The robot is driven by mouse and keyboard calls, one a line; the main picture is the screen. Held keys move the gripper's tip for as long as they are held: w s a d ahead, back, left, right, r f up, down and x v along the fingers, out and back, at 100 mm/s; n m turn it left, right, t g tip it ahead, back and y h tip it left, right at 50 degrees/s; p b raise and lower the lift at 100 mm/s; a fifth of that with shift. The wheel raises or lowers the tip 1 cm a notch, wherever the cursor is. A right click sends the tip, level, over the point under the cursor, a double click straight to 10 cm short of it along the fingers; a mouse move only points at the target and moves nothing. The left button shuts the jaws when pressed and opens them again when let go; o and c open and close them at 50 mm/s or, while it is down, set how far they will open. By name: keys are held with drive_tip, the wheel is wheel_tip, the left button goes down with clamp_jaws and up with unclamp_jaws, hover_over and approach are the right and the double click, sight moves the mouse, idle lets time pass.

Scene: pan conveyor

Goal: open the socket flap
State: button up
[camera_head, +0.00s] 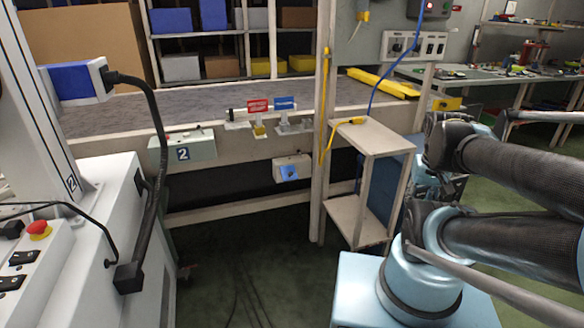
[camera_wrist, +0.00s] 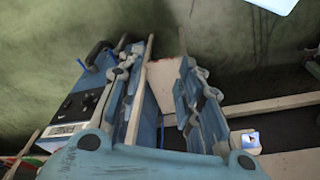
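A small pale socket box (camera_head: 304,162) is fixed to the lower front of the workbench, just left of the bench's upright post. A blue flap (camera_head: 289,172) shows on its front face; whether it is fully shut is too small to tell. The socket box (camera_wrist: 241,146) and its blue flap (camera_wrist: 250,135) also show at the lower right of the wrist view. My gripper (camera_wrist: 166,45) has its two fingers spread, with nothing between them. It is apart from the socket, which lies outside the right finger. In the head view the gripper is not clearly visible behind my arm.
A cream shelf stand (camera_head: 367,140) stands right of the socket, with a yellow cable (camera_head: 328,143) and blue cable hanging nearby. A box marked 2 (camera_head: 183,153) is on the bench's left. A white machine (camera_head: 100,225) fills the left. Green floor before the socket is clear.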

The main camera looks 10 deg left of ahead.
drive_tip(key=shift+o, duration=0.3)
drive_tip(key=shift+w+d, duration=0.25)
drive_tip(key=shift+w, duration=0.15)
drive_tip(key=shift+s+r, duration=0.15)
drive_tip(key=shift+r, duration=0.05)
drive_tip(key=w+a+r+t, duration=0.1)
drive_tip(key=w+r+t, duration=0.1)
drive_tip(key=w+r, duration=0.4)
drive_tip(key=w+a+r+t, duration=0.1)
drive_tip(key=w+r+t, duration=0.15)
drive_tip(key=w, duration=0.55)
drive_tip(key=w+a+r, duration=0.1)
drive_tip(key=w+a, duration=0.2)
drive_tip(key=a, duration=0.1)
drive_tip(key=w+a+n+y, duration=0.1)
drive_tip(key=w+a, duration=0.2)
drive_tip(key=w+a+r+n+g, duration=0.1)
drive_tip(key=w+a, duration=0.3)
drive_tip(key=shift+a+r+y, duration=0.3)
drive_tip(key=shift+a, duration=0.05)
drive_tip(key=w+a+f+n, duration=0.2)
drive_tip(key=w+a+f, duration=0.1)
drive_tip(key=a, duration=0.8)
drive_tip(key=n+g, duration=0.2)
approach(291, 173)
drive_tip(key=shift+y, duration=0.3)
drive_tip(key=x, duration=0.8)
drive_tip(key=shift+d+f, duration=0.2)
